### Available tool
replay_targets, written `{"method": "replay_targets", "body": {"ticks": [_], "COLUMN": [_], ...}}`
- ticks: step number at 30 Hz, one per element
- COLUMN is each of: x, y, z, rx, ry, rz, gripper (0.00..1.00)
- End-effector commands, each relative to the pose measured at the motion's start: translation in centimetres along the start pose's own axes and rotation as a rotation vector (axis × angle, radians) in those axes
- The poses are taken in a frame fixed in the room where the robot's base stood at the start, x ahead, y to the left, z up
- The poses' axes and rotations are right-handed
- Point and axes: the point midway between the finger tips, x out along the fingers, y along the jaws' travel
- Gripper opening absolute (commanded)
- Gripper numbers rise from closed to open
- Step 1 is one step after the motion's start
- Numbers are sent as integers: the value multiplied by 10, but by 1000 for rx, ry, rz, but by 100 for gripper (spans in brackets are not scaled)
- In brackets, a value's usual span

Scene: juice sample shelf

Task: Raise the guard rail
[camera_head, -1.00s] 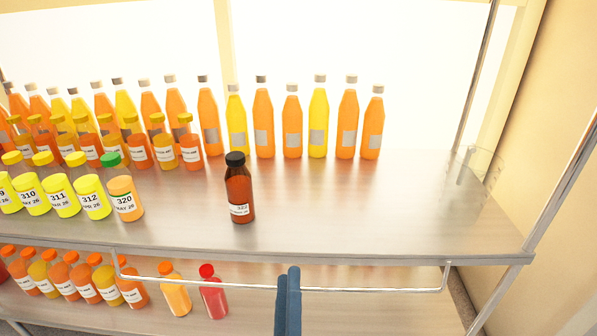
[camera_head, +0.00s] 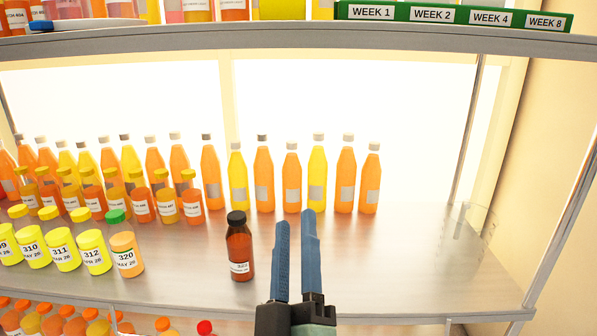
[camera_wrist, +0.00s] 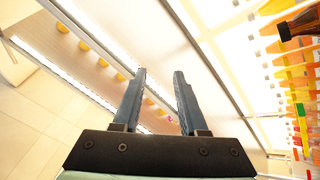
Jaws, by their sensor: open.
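The guard rail (camera_head: 447,329) is a thin metal bar on the front edge of the middle shelf (camera_head: 420,290). Only short end pieces show at the bottom of the head view, extending below the shelf edge. Its long bar is out of the head view, and I cannot pick it out surely in the wrist view. My gripper (camera_head: 295,219) is open and empty, its two blue fingers apart. In the head view the fingers overlap the shelf, right of the dark brown bottle (camera_head: 239,250). The open fingers also show in the wrist view (camera_wrist: 160,74).
Tall orange and yellow bottles (camera_head: 264,180) line the shelf's back. Small labelled jars (camera_head: 126,252) crowd its left. The shelf's right part is mostly bare, with a clear panel (camera_head: 475,225) at the end. An upper shelf (camera_head: 300,44) holds green week-labelled racks (camera_head: 440,14).

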Motion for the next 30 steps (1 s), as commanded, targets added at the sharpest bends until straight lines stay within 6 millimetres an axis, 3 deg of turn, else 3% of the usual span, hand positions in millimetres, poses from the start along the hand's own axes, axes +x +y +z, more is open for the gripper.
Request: {"method": "replay_targets", "body": {"ticks": [6, 12, 30], "x": [20, 30, 33], "y": [31, 49, 56], "z": [-28, -44, -51], "rx": [88, 147, 174], "ry": [30, 46, 52], "rz": [28, 41, 46], "gripper": [42, 42, 42]}}
